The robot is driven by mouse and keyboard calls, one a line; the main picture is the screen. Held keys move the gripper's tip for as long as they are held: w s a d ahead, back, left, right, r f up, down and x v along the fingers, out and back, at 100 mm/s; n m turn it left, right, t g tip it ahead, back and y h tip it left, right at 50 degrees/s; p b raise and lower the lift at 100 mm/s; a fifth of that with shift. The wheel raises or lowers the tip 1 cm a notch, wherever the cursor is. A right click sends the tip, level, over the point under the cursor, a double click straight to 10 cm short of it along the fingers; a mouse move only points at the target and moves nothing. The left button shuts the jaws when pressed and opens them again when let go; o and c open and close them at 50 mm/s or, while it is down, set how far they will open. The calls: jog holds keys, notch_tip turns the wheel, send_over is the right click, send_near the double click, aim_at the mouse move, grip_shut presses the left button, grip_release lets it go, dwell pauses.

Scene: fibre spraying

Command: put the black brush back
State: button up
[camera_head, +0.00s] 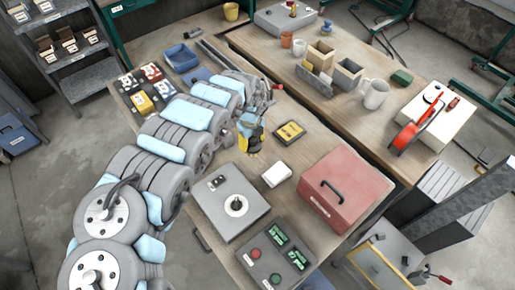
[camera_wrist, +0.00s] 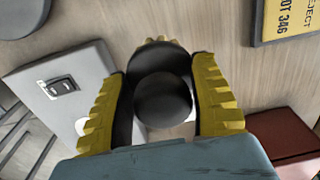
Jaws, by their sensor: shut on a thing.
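My gripper (camera_head: 253,143) is above the left wooden workbench (camera_head: 283,112), left of a dark, yellow-labelled plate (camera_head: 289,131). In the wrist view its yellow-ribbed fingers (camera_wrist: 161,100) are shut on a round black thing (camera_wrist: 162,98), taken to be the black brush, seen end-on. The rest of the brush is hidden behind its rounded end. In the head view the brush cannot be told apart from the gripper and arm.
Near my gripper are a white block (camera_head: 276,174), a grey box with a dial (camera_head: 228,203) and a red case (camera_head: 340,188). A blue bin (camera_head: 181,57) is at the back left.

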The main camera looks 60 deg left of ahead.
aim_at(258, 145)
jog(key=shift+w+a+f, duration=0.25)
jog(key=shift+w+f, duration=0.8)
jog(key=shift+f, duration=0.2)
jog(key=shift+w+a+f+b, duration=0.15)
jog(key=shift+w+b, duration=0.05)
jog(key=shift+b, duration=0.1)
jog(key=shift+f, duration=0.15)
jog(key=shift+w+f, duration=0.2)
jog(key=shift+f, duration=0.65)
jog(key=shift+s+f, duration=0.1)
jog(key=shift+f, duration=0.8)
jog(key=shift+f+b, duration=0.15)
jog(key=shift+b, duration=0.2)
jog(key=o, duration=1.1)
